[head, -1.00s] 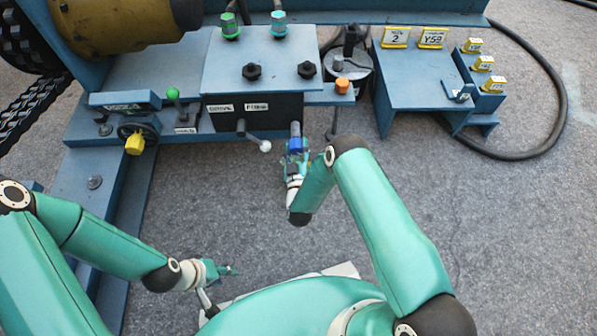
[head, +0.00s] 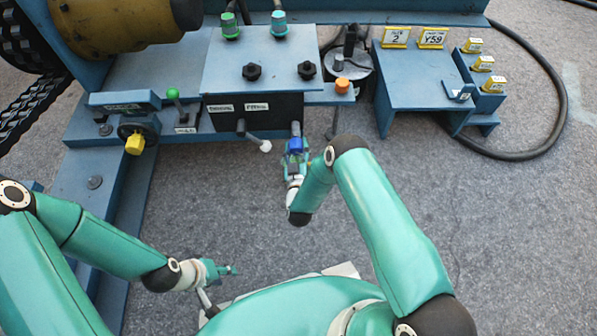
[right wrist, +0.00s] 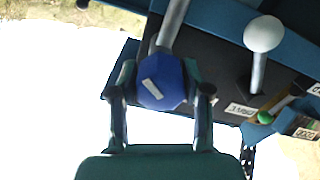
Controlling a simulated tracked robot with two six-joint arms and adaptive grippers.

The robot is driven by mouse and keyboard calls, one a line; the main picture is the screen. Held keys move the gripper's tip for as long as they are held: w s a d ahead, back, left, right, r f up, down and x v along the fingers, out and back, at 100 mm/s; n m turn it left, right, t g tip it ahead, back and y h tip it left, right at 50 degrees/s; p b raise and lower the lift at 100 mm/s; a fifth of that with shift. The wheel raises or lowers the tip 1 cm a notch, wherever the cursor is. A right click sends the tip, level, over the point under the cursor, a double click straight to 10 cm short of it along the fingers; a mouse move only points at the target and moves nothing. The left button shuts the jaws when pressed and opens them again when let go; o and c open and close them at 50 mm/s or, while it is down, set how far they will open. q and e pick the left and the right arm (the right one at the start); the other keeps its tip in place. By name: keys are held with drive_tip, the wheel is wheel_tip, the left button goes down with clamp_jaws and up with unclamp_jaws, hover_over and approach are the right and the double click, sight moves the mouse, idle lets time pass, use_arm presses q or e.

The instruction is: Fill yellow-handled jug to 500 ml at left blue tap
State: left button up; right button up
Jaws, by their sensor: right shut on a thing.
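No jug and no blue tap show in these views. A blue knob (head: 295,145) sits on the end of a metal lever at the front of the blue machine; it also shows in the right wrist view (right wrist: 162,85). My right gripper (head: 295,153) is shut on this knob, with one finger on each side in the right wrist view (right wrist: 161,92). My left gripper (head: 226,271) hangs low over the floor, away from the machine; its jaws are too small to read.
A white-balled lever (head: 265,146) is just left of the held knob. The machine carries black knobs (head: 252,72), an orange cap (head: 342,85) and a yellow-handled wheel (head: 135,144). A blue stand (head: 415,85) with yellow tags is to the right. Grey floor (head: 500,230) is open there.

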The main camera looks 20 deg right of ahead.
drive_tip(key=m, duration=0.4)
drive_tip(key=shift+a+f, duration=0.15)
drive_tip(key=shift+a, duration=0.1)
drive_tip(key=m, duration=0.4)
drive_tip(key=shift+m, duration=0.3)
drive_tip(key=o, duration=0.7)
drive_tip(key=shift+m, duration=0.4)
drive_tip(key=shift+c, duration=0.2)
drive_tip(key=o, duration=0.9)
drive_tip(key=shift+d, duration=0.15)
drive_tip(key=shift+o, duration=0.2)
drive_tip(key=shift+r+p+v, duration=0.2)
drive_tip(key=shift+p+v, duration=0.45)
drive_tip(key=shift+v, duration=0.75)
drive_tip(key=shift+p+v, duration=0.55)
drive_tip(key=shift+v, duration=1.05)
